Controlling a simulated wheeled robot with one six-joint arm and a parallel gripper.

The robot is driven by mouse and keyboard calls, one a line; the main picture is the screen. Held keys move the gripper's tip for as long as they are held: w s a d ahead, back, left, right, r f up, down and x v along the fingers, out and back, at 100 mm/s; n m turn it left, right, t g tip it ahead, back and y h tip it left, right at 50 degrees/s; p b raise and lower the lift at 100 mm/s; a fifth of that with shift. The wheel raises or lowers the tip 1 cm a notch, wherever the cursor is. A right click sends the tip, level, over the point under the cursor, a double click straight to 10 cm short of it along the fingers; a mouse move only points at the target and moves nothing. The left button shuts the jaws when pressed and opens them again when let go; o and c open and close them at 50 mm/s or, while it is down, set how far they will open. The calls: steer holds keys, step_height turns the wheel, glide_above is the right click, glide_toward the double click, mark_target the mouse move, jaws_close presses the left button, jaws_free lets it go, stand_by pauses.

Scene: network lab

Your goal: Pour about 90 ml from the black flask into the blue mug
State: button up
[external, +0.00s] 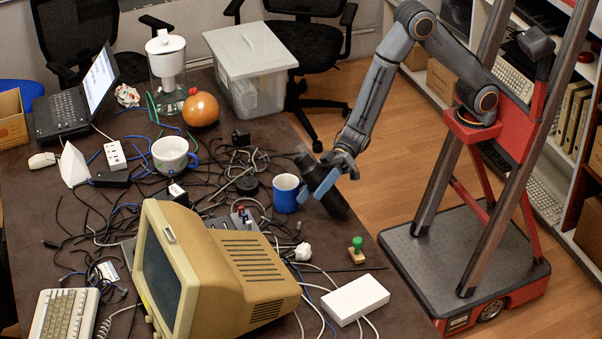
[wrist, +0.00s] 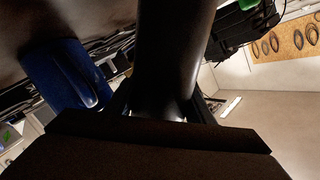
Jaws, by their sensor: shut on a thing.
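The black flask (external: 335,203) is held in my gripper (external: 326,181), just right of the blue mug in the external view. It leans, with its upper end toward the upper left. The blue mug (external: 285,196) stands upright on the table near its right edge, handle toward the flask. In the wrist view the flask (wrist: 176,50) is a dark cylinder between the fingers of my gripper (wrist: 163,108). The mug (wrist: 62,75) shows to its left, apart from it.
Tangled cables (external: 240,165) lie left of the mug. A beige monitor (external: 255,275) stands in front of it. A white box (external: 355,299), a green-knobbed stamp (external: 357,250) and a white crumpled piece (external: 302,252) lie nearby.

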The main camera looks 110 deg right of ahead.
steer(key=m, duration=0.1)
steer(key=s+f+m+g, duration=0.1)
steer(key=shift+a+f+m, duration=0.3)
steer(key=shift+a, duration=0.1)
steer(key=shift+s+a+f+m+y+p, duration=0.15)
steer(key=shift+m+p, duration=0.1)
steer(key=shift+m, duration=0.15)
steer(key=shift+s+a+m+y+p, duration=0.1)
steer(key=shift+m+y+p, duration=0.1)
steer(key=shift+m, duration=0.2)
step_height(320, 180, up, 2)
steer(key=m+g+p, duration=0.1)
steer(key=m+p, duration=0.1)
steer(key=p, duration=0.1)
steer(key=shift+y, duration=0.25)
steer(key=shift+w+d+r+m+g+p, duration=0.15)
steer(key=shift+r+m+p, duration=0.15)
steer(key=shift+p, duration=0.55)
steer(key=shift+w+d+r+m+g+p, duration=0.15)
steer(key=shift+r+p, duration=0.25)
steer(key=shift+p, duration=0.4)
steer(key=shift+s+a, duration=0.25)
steer(key=shift+a, duration=0.1)
steer(key=shift+s+a, duration=0.15)
steer(key=shift+s, duration=0.05)
steer(key=shift+s+a+r+m+p, duration=0.1)
steer(key=shift+r+m+p, duration=0.2)
steer(key=shift+p, duration=0.4)
